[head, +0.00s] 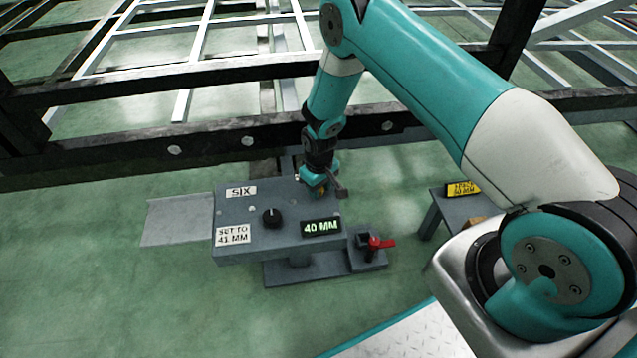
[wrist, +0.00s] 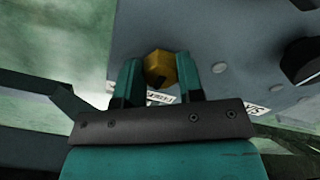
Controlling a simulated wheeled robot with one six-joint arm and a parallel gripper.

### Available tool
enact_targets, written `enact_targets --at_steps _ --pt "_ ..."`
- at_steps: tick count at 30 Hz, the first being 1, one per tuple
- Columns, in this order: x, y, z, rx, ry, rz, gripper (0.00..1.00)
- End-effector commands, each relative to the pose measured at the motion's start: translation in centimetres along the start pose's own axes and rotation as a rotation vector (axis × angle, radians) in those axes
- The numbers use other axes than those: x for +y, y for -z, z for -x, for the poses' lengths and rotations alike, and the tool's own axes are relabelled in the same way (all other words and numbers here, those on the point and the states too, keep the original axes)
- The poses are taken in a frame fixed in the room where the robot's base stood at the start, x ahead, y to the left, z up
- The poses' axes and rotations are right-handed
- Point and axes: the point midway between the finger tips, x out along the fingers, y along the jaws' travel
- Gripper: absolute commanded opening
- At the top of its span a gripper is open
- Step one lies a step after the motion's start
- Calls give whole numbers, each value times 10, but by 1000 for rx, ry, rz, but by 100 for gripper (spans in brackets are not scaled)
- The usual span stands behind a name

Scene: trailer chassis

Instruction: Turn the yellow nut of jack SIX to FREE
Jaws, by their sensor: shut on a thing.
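Jack SIX is a grey box (head: 268,250) with a "SIX" label (head: 241,192), a black knob (head: 271,218), a "SET TO 41 MM" label (head: 233,236) and a display reading "40 MM" (head: 321,227). My gripper (head: 318,188) is at the box's back right corner. In the wrist view the yellow nut (wrist: 160,68) sits between the two teal fingers of my gripper (wrist: 157,80), which is shut on it. A white label beside the nut is partly hidden by the fingers, and its word cannot be read fully. In the head view the gripper mostly hides the nut.
A red-handled lever (head: 378,244) stands at the jack's right foot. Another grey stand with a yellow label (head: 463,188) is further right. A dark chassis beam (head: 200,143) runs behind the jack. Green floor (head: 90,270) is clear at the left.

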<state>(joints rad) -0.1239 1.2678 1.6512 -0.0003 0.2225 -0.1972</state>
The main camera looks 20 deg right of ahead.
Motion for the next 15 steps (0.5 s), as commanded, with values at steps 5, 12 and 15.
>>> enact_targets --at_steps 5,12,15 --pt "2 0 2 -2 0 165 11" --pt "3 0 2 -1 -1 386 11" --pt "4 0 2 -1 -1 468 11"
